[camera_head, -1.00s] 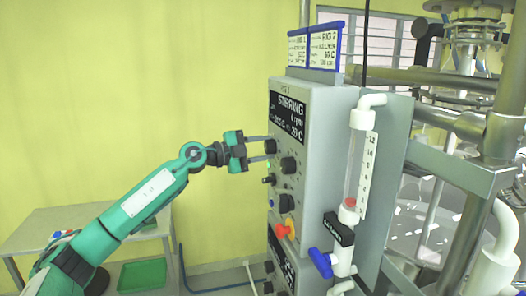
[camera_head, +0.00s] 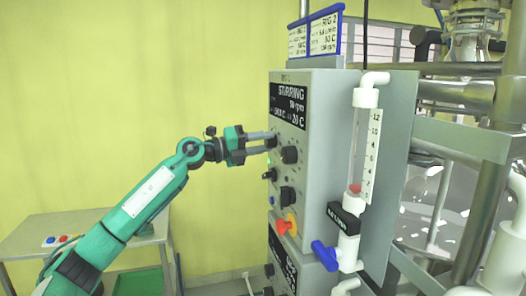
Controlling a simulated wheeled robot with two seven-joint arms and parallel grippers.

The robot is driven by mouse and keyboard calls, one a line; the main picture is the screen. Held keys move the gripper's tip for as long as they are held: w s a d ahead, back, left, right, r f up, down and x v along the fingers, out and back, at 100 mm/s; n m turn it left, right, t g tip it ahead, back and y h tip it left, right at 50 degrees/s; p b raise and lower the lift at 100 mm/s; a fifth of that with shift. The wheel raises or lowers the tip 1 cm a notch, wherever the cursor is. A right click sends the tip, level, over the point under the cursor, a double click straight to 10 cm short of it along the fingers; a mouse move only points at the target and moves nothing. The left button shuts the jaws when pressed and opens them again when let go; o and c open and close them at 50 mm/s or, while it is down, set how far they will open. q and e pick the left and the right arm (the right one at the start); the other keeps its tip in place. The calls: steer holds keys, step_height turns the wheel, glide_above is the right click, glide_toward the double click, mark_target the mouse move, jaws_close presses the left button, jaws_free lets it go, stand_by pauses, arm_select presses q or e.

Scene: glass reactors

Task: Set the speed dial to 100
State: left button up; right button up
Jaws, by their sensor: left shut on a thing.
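The grey stirring control panel (camera_head: 325,120) stands right of centre, with a black display (camera_head: 288,104) headed STIRRING on its front. The rpm figure is too small to read surely. My left gripper (camera_head: 272,141) reaches in from the left and is shut on a small dark dial at the upper left of the panel's controls, just below the display. The fingers hide most of that dial, and its marks cannot be read. A second black knob (camera_head: 289,155) sits just to its right. My right gripper is not in view.
Below are a small black switch (camera_head: 269,174), another black knob (camera_head: 287,196) and a red-and-yellow knob (camera_head: 287,225). A flow tube (camera_head: 363,150) with a blue valve (camera_head: 325,256) stands on the panel's right. A side table (camera_head: 110,226) is at left.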

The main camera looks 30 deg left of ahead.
arm_select(q)
steer(key=m+b, duration=0.1)
steer(key=m, duration=0.1)
steer(key=m+b, duration=0.2)
steer(key=m, duration=0.1)
steer(key=shift+w+f+h, duration=0.1)
steer(key=shift+f+h, duration=0.1)
steer(key=shift+h, duration=0.1)
stand_by(0.4)
steer(key=o, duration=1)
steer(key=shift+a, duration=0.1)
steer(key=b+v, duration=0.6)
steer(key=v, duration=0.7)
steer(key=shift+s+a+r+b, duration=0.15)
steer(key=shift+s+a+b, duration=0.1)
steer(key=shift+a+b, duration=0.1)
